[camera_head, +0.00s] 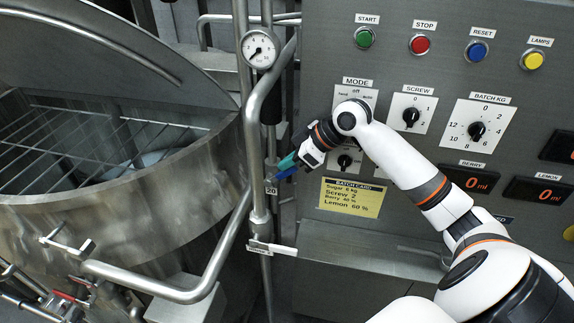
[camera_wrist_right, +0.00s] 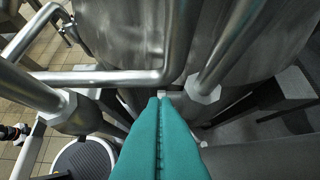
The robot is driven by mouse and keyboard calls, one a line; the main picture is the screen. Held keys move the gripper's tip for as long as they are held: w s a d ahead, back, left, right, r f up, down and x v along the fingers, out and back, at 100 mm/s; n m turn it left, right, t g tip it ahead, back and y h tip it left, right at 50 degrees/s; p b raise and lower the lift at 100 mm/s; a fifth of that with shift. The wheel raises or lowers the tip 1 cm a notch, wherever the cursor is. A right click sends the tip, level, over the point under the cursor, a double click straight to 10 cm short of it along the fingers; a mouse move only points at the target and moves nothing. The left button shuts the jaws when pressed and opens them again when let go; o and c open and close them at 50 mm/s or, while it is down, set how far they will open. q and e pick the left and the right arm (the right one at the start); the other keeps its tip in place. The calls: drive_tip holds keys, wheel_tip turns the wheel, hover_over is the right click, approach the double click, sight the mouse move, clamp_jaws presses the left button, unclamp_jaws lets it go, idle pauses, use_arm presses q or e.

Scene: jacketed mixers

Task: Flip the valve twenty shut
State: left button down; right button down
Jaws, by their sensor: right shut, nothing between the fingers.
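A tag marked 20 (camera_head: 271,190) sits on the upright steel pipe (camera_head: 258,150) left of the control panel. A small blue piece (camera_head: 286,173) shows just right of the tag; I cannot tell whether it is the valve's lever. My right gripper (camera_head: 286,162) has teal fingers pointing left at the pipe, just above the blue piece and tag. Its fingers are pressed together and empty. In the right wrist view the shut fingertips (camera_wrist_right: 160,97) point at pipes with hexagonal fittings (camera_wrist_right: 204,91). Any contact with the valve is hidden. My left gripper is out of view.
The panel (camera_head: 440,90) with knobs and buttons stands close behind my right arm. A gauge (camera_head: 260,50) is above the tag. A pale lever-like bar (camera_head: 272,248) crosses the pipe lower down. The large steel vessel (camera_head: 120,200) fills the left.

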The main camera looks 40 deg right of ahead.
sight(298, 169)
drive_tip(key=shift+s+d+f+t+y+b, duration=0.2)
drive_tip(key=shift+f+t+y+b, duration=0.25)
drive_tip(key=shift+b, duration=0.45)
drive_tip(key=b, duration=0.1)
drive_tip(key=f+t+b, duration=0.1)
drive_tip(key=b, duration=0.1)
drive_tip(key=shift+s+d+y, duration=0.25)
drive_tip(key=shift+s+y, duration=0.1)
drive_tip(key=shift+s, duration=0.05)
drive_tip(key=shift+s+d+f+b, duration=0.2)
drive_tip(key=shift+s+d+b, duration=0.05)
drive_tip(key=shift+b, duration=0.15)
drive_tip(key=shift+s+d+f, duration=0.25)
drive_tip(key=shift+f, duration=0.1)
